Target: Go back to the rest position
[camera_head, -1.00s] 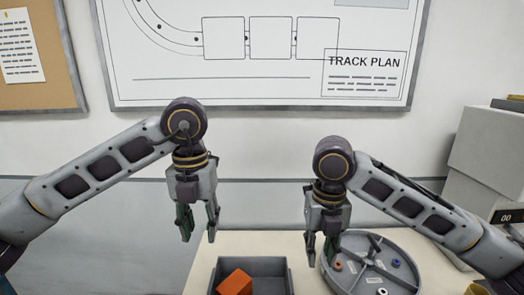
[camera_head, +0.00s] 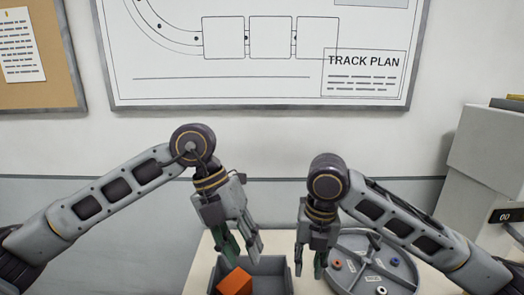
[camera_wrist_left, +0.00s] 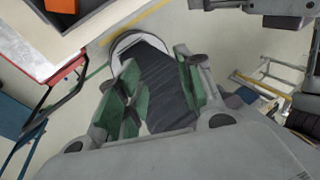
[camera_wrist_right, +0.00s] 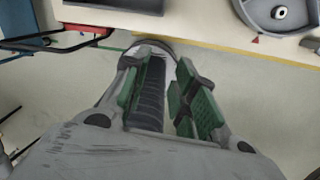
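My left gripper (camera_head: 244,252) is open and empty, hanging tilted above the grey bin. Its green finger pads (camera_wrist_left: 160,95) stand apart in the left wrist view, with only floor and a dark shape of my own body behind them. My right gripper (camera_head: 308,268) is open and empty, pointing down between the bin and the round tray. Its pads (camera_wrist_right: 168,95) also stand apart in the right wrist view, with nothing between them.
The grey bin (camera_head: 283,272) on the pale table (camera_head: 205,262) holds an orange block (camera_head: 235,283). A round grey divided tray (camera_head: 407,271) with several small coloured parts stands to its right. Grey boxes (camera_head: 487,150) are at the far right. A whiteboard (camera_head: 260,90) hangs behind.

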